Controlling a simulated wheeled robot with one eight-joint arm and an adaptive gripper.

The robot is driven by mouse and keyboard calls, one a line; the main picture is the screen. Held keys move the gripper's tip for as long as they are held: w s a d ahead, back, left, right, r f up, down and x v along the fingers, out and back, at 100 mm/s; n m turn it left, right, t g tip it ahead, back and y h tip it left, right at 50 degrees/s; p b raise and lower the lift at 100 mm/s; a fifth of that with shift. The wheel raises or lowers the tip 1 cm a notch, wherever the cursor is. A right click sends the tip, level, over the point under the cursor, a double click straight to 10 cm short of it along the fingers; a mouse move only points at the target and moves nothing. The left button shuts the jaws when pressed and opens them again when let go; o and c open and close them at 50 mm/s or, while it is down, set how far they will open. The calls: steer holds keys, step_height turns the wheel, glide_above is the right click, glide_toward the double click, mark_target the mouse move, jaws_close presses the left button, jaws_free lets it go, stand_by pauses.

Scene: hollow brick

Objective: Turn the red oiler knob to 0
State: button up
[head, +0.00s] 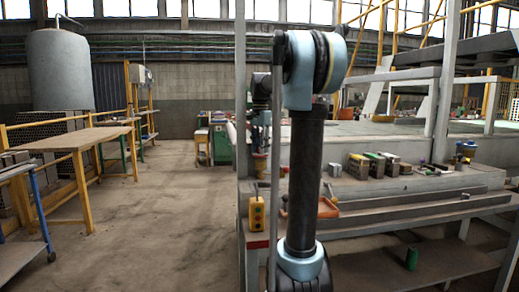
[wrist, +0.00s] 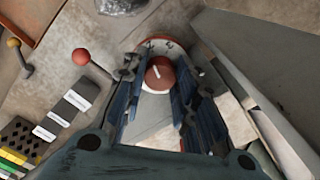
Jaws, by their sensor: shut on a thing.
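The red oiler knob (wrist: 159,78) is in the upper middle of the wrist view, with a short white mark on its top. A pale dial with a reddish rim (wrist: 157,46) shows around its far side; its figures are too small to read. My gripper (wrist: 158,82) has one finger on each side of the knob and is shut on it. In the head view, an oiler with a yellow and red body (head: 260,163) stands behind my arm at the bench's left end. I cannot make out the fingers or the knob there.
In the wrist view, a red ball lever (wrist: 81,57) stands close left of my gripper, and a yellow ball lever (wrist: 13,43) is farther left. A grey beam (wrist: 262,62) runs close on the right.

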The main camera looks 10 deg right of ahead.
steer(key=n, duration=0.7)
steer(key=shift+n, duration=0.3)
steer(key=n, duration=0.4)
steer(key=shift+n, duration=2.1)
steer(key=o, duration=0.8)
steer(key=shift+r, duration=0.1)
